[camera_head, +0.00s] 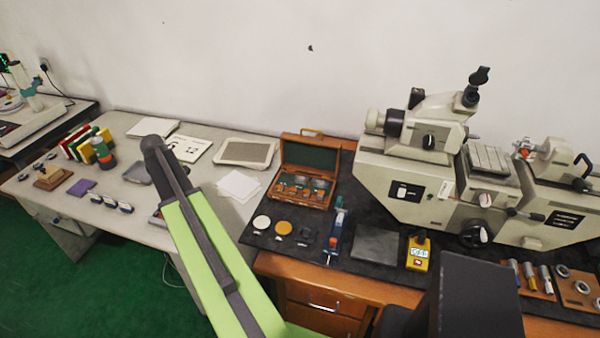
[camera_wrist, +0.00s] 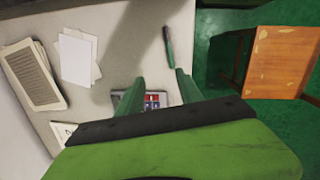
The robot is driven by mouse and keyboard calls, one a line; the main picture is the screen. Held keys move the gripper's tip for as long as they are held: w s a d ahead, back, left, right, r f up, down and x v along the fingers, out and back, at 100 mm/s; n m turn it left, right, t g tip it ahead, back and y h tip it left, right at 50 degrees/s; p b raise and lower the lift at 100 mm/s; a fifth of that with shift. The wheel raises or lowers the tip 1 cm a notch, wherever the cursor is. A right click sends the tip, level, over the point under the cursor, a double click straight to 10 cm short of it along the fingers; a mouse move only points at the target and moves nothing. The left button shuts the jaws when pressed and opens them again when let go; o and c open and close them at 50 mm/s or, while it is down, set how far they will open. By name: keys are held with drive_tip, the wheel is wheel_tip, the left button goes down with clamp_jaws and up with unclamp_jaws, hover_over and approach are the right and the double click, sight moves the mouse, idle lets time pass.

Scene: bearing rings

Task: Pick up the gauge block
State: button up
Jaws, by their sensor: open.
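My gripper (camera_wrist: 157,85) shows in the wrist view with its two green fingers apart and nothing held between them. Beyond the fingers, a small grey case (camera_wrist: 118,97) with red and blue pieces lies on the pale table (camera_wrist: 118,62); the gripper body hides its lower part. I cannot tell for sure which piece is the gauge block. In the head view my arm crosses the pale table and its fingers are hidden. An open wooden case (camera_head: 305,140) with several small pieces stands on the dark mat (camera_head: 262,240), right of my arm.
A grey framed panel (camera_head: 246,151) and white sheets (camera_head: 239,185) lie near my arm. A large measuring machine (camera_head: 405,165) fills the right. A yellow gauge (camera_head: 418,252) sits before it. In the wrist view, a pen-like tool (camera_wrist: 168,47) lies beyond the fingers.

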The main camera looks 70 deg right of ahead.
drive_tip(key=s+d+r+p, duration=0.1)
drive_tip(key=s+d, duration=0.3)
drive_tip(key=d, duration=0.3)
drive_tip(key=s+d+r+n+g+p, duration=0.1)
drive_tip(key=s+d+r, duration=0.15)
drive_tip(key=d, duration=0.55)
drive_tip(key=s+d+r, duration=0.1)
drive_tip(key=s+d, duration=0.4)
drive_tip(key=d, duration=0.2)
drive_tip(key=n+p, duration=0.1)
drive_tip(key=p, duration=0.1)
approach(301, 178)
drive_tip(key=f+b, duration=0.1)
drive_tip(key=b, duration=0.5)
drive_tip(key=d+f+b, duration=0.1)
drive_tip(key=f+b, duration=0.1)
drive_tip(key=b, duration=0.4)
drive_tip(key=shift+w+f+g, duration=0.15)
drive_tip(key=shift+w+g, duration=0.05)
drive_tip(key=shift+g, duration=0.2)
drive_tip(key=shift+s+f, duration=0.15)
drive_tip(key=b+x, duration=0.5)
drive_tip(key=shift+s+a+f, duration=0.1)
drive_tip(key=shift+f, duration=0.05)
drive_tip(key=shift+r, duration=0.2)
clamp_jaws()
